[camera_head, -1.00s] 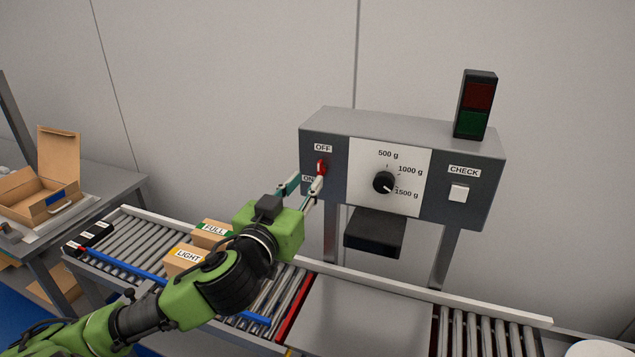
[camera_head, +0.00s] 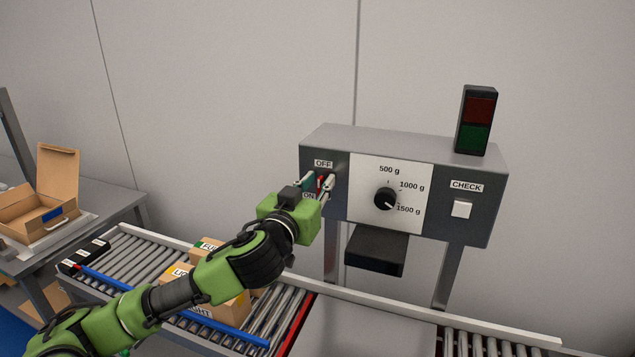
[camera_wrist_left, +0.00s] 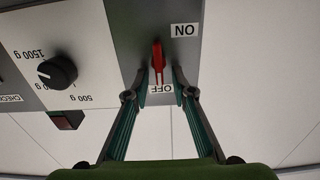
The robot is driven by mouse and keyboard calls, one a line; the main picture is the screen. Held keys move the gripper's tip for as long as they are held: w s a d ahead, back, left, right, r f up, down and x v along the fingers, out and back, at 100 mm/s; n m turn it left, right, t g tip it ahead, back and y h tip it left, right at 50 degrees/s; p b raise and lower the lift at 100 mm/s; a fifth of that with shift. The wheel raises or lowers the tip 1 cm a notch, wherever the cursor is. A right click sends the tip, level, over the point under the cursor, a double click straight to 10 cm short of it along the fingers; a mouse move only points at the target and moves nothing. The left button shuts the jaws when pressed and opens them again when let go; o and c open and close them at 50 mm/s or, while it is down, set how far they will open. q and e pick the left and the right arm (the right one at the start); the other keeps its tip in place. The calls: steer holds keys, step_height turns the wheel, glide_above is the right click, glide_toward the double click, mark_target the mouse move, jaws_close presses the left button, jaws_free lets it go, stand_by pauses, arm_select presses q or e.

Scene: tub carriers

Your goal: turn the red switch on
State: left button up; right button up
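The red switch (camera_head: 321,182) is on the left end of the grey control box (camera_head: 338,140), between an OFF label above and an ON label below. In the left wrist view, which is upside down, the red switch (camera_wrist_left: 157,58) lies between the fingertips and seems to point toward the OFF label (camera_wrist_left: 161,89). My left gripper (camera_head: 319,179) is at the box front with its fingers on either side of the switch. In the left wrist view the left gripper (camera_wrist_left: 161,76) is open, with narrow gaps beside the switch. My right gripper is not in view.
A black dial (camera_head: 385,199) and a white CHECK button (camera_head: 461,208) sit further right on the box. A lamp with red and green fields (camera_head: 477,120) stands on top. Labelled cartons (camera_head: 178,276) lie on the roller conveyor below my arm. An open carton (camera_head: 38,212) is at left.

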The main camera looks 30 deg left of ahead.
mark_target(308, 191)
arm_select(q)
jaws_close()
steer(key=shift+f+n, duration=0.1)
steer(key=shift+n, duration=0.2)
steer(key=shift+s+a+n+b, duration=0.1)
steer(key=shift+a+n+b, duration=0.1)
steer(key=shift+n+b, duration=0.6)
steer(key=shift+a+n, duration=0.15)
steer(key=shift+n, duration=0.95)
steer(key=shift+s+a+f+n+p, duration=0.1)
steer(key=shift+a+f+n+p, duration=0.15)
steer(key=shift+n+p, duration=1.45)
steer(key=shift+s+a+f+n+p, duration=0.1)
steer(key=shift+a+f+n+p, duration=0.4)
steer(key=shift+n, duration=2.25)
steer(key=shift+d+f+n+p, duration=0.15)
steer(key=shift+n+p, duration=1.15)
steer(key=shift+n, duration=0.95)
steer(key=shift+f, duration=0.1)
